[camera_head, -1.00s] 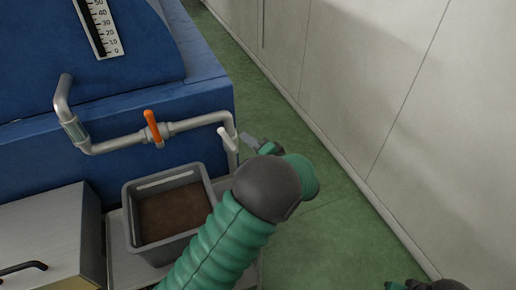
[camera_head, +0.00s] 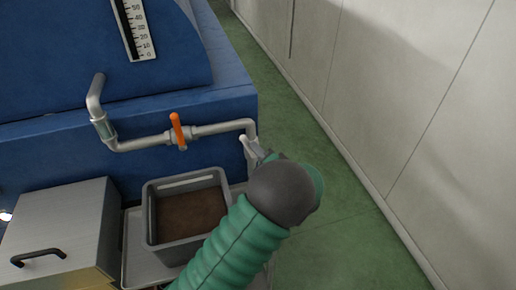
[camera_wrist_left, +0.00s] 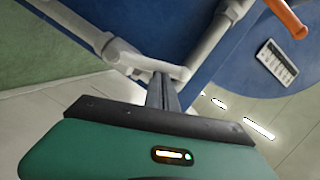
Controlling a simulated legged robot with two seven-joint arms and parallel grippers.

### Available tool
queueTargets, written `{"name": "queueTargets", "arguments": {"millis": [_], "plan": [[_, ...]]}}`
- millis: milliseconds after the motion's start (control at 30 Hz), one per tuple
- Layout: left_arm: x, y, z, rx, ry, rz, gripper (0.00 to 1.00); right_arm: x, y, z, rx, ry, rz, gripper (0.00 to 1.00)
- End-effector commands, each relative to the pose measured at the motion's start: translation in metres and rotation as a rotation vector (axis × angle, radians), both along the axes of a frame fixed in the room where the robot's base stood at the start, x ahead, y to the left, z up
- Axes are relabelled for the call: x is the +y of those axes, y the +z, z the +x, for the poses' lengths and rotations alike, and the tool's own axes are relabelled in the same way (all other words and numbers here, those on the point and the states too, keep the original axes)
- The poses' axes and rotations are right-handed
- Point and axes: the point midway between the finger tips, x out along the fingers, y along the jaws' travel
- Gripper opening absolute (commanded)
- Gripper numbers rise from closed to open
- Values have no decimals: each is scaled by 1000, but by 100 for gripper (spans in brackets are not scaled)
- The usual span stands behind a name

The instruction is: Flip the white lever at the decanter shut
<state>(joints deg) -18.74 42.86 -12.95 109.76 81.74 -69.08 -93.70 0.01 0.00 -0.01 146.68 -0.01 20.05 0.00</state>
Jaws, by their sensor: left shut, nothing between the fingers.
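The white lever (camera_head: 245,146) sits on the downward end of the grey pipe (camera_head: 222,128) at the corner of the blue decanter (camera_head: 190,110). It points up and slightly left. My left gripper (camera_head: 260,153) is shut and empty, just right of the lever, partly hidden behind my own wrist. In the left wrist view the shut fingers (camera_wrist_left: 163,92) reach up to the white lever (camera_wrist_left: 150,65); they overlap it, and I cannot tell if they touch. My right gripper is out of view.
An orange lever (camera_head: 178,131) stands on the same pipe, and it also shows in the left wrist view (camera_wrist_left: 286,18). A grey bin (camera_head: 153,226) with brown contents stands below, beside a metal box (camera_head: 60,225). Green floor (camera_head: 340,205) is clear towards the pale wall (camera_head: 400,90).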

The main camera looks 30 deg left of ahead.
Motion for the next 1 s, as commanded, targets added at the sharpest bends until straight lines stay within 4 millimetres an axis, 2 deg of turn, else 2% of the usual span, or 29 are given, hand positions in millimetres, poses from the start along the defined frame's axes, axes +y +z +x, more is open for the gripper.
{"name": "queueTargets", "arguments": {"millis": [1000], "plan": [[12,-2,-14,-163,2,-140,0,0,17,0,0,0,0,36]]}}
